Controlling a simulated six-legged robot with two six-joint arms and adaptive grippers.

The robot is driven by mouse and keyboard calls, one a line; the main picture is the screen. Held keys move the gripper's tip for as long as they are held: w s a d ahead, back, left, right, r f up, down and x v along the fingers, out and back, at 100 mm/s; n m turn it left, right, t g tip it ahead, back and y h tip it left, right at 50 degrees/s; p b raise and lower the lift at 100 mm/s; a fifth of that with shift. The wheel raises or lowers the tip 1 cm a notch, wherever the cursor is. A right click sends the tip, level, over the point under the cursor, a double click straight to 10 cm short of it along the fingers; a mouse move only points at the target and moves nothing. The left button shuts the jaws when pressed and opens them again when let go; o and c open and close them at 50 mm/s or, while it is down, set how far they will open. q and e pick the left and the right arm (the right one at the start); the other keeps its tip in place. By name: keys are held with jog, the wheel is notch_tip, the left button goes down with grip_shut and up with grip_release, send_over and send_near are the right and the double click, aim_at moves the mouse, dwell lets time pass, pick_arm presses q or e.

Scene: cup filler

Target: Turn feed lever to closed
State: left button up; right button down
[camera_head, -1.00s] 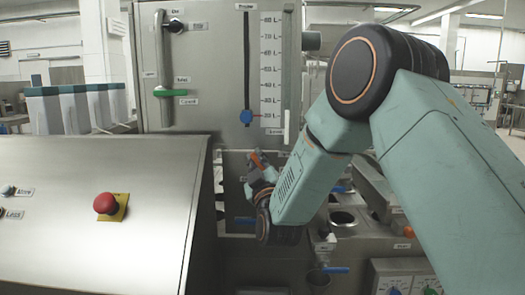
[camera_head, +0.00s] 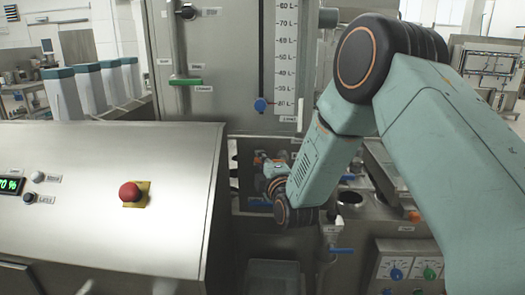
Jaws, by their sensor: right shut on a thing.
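My right gripper (camera_head: 264,160) is in the recess below the tall grey panel, with its arm coming in from the right. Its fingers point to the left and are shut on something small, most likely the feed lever. That lever is almost wholly hidden by the fingers, so its position cannot be read. A blue-handled lever (camera_head: 260,203) is lower in the same recess, apart from the fingers. My left gripper is out of view.
A sloped steel console (camera_head: 90,225) with a red button (camera_head: 130,191) fills the left. The tall panel (camera_head: 228,60) carries a green handle (camera_head: 185,82) and a blue slider knob (camera_head: 260,104). Another blue lever (camera_head: 341,250) and a dial box (camera_head: 408,265) are at lower right.

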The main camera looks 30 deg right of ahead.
jog(key=shift+f+n+p, duration=0.15)
jog(key=shift+n+p, duration=0.15)
jog(key=shift+n, duration=0.1)
jog(key=shift+f, duration=0.1)
jog(key=c, duration=1.3)
grip_release()
jog(key=shift+c, duration=0.2)
jog(key=shift+s, duration=0.1)
jog(key=s+a, duration=0.1)
jog(key=s, duration=1)
jog(key=shift+s+a, duration=0.3)
jog(key=shift+a, duration=0.1)
